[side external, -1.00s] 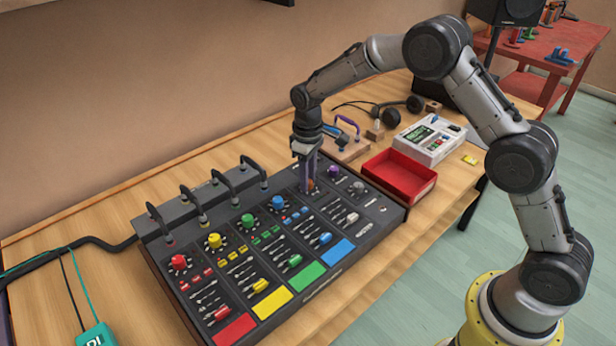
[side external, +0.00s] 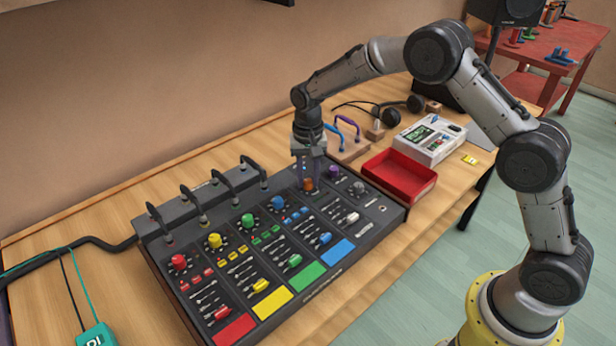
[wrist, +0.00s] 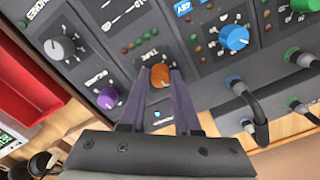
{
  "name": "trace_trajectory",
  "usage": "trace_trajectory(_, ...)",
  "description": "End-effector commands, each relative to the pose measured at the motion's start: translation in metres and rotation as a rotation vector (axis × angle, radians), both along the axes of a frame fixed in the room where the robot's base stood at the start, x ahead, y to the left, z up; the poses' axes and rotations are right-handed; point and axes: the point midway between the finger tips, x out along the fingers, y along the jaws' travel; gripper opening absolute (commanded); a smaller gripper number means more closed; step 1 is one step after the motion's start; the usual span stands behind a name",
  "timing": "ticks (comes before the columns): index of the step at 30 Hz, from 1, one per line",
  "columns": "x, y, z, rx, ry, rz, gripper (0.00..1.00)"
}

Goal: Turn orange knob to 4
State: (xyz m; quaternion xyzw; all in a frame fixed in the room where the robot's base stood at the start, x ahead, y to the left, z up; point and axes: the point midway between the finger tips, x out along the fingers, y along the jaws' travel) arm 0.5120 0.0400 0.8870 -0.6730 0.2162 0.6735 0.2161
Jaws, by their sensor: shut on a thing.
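The orange knob (side external: 308,184) stands on the black mixer panel (side external: 375,222), between the blue knob (side external: 278,202) and the purple knob (side external: 334,171). In the wrist view the orange knob (wrist: 160,76) sits between the tips of my gripper (wrist: 160,80), which is shut on its sides. In the side view my gripper (side external: 309,180) points straight down over the knob. The scale marks around the orange knob are too small or covered to read, so I cannot tell its setting.
Plugged cables (side external: 235,185) arch along the mixer's back edge. A red tray (side external: 400,177) and a white device (side external: 430,138) stand to the right. A grey knob (wrist: 60,48) is beyond the purple one.

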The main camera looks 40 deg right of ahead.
Motion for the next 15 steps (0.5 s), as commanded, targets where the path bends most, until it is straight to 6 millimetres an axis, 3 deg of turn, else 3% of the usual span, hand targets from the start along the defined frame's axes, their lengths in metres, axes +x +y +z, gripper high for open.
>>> trace_trajectory(15, 0.0011, -0.0002, 0.0026, 0.000, -0.004, -0.490, 0.00)
